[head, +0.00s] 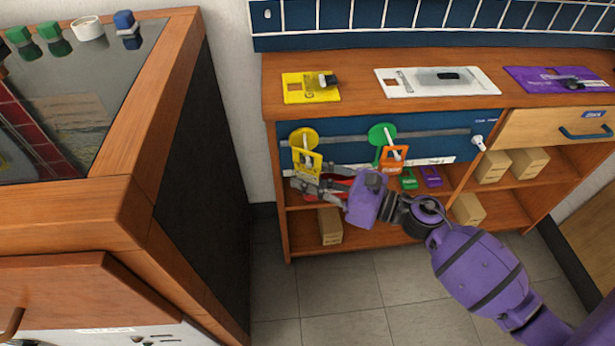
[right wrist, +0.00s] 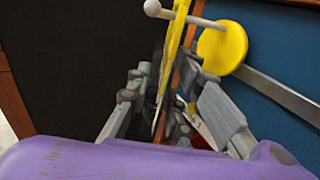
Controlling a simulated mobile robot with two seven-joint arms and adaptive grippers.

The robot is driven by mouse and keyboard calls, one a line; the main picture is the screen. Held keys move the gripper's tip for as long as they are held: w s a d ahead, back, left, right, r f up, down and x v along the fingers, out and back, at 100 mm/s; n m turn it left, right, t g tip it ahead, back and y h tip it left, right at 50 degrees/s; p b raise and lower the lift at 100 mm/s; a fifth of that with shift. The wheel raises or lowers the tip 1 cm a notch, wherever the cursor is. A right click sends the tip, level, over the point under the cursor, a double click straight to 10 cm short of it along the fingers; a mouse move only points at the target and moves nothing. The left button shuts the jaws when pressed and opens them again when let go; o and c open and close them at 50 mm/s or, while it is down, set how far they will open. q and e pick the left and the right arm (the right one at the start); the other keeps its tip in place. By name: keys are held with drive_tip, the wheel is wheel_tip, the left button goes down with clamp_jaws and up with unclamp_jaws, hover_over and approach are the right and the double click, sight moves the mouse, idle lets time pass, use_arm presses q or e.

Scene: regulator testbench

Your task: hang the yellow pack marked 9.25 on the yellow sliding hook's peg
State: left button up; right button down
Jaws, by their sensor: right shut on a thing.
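The yellow pack (head: 308,163) is in front of the yellow sliding hook (head: 303,137), near the left end of the rail. My right gripper (head: 309,186) is shut on the pack's lower part. In the right wrist view the pack (right wrist: 173,52) stands nearly upright and edge-on between my right fingers (right wrist: 162,112). There the hook is a yellow disc (right wrist: 222,47) with a grey peg ending in a ball (right wrist: 152,8). The pack crosses the peg between ball and disc. I cannot tell whether the peg passes through its opening. The marking is unreadable. My left gripper is out of view.
A green sliding hook (head: 382,134) on the same rail (head: 345,139) bears an orange pack (head: 393,159). A green pack (head: 409,180) and a purple pack (head: 432,177) are below, right of my gripper. Boxes (head: 330,226) stand on the shelves. A dark-sided cabinet (head: 200,165) stands left.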

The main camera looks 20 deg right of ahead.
drive_tip(key=c, duration=1.5)
unclamp_jaws()
